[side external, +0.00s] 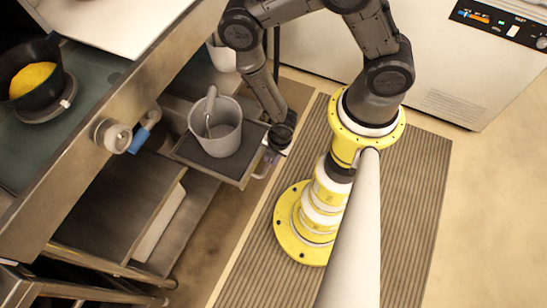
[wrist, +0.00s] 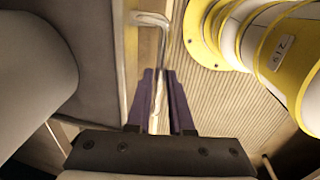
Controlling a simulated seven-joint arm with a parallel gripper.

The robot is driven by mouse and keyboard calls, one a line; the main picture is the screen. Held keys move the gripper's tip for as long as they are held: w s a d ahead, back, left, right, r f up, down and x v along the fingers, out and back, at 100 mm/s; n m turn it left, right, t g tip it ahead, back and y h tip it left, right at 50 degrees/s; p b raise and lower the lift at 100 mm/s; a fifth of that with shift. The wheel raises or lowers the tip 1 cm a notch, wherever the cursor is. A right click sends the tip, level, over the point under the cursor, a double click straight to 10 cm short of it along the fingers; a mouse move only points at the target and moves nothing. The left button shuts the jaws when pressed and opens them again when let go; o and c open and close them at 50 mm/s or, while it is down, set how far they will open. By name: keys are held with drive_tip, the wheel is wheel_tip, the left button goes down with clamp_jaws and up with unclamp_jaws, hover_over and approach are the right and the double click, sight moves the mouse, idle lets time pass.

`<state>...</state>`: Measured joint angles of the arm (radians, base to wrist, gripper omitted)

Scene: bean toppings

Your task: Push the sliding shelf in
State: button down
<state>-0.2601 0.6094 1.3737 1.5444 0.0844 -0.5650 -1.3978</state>
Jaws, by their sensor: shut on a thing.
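The sliding shelf (side external: 240,180) is a dark tray with a pale rim, pulled out from under the counter. It has a metal handle (side external: 263,170) on its front edge; the handle also shows in the wrist view (wrist: 160,45). My gripper (side external: 272,157) is at the shelf's front edge. In the wrist view its purple fingers (wrist: 160,98) are closed around the lower part of the handle. A grey pitcher (side external: 216,132) stands upright on the shelf and fills the left of the wrist view (wrist: 35,80).
A steel counter (side external: 70,145) with a knob (side external: 113,136) and a blue-handled fitting (side external: 145,130) overhangs the shelf. A black pan (side external: 35,75) with yellow food sits on it. Lower shelves (side external: 115,210) lie left. A white cabinet (side external: 430,60) stands behind.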

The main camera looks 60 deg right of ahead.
sight(215, 136)
drive_tip(key=w, duration=2)
drive_tip(key=shift+w, duration=0.35)
drive_tip(key=shift+w, duration=0.1)
drive_tip(key=c, duration=1.1)
unclamp_jaws()
drive_tip(key=o, duration=0.3)
drive_tip(key=shift+r, duration=0.15)
wheel_tip(215, 136, up, 13)
drive_tip(key=s, duration=0.2)
drive_tip(key=shift+s+r, duration=0.2)
drive_tip(key=shift+s, duration=0.2)
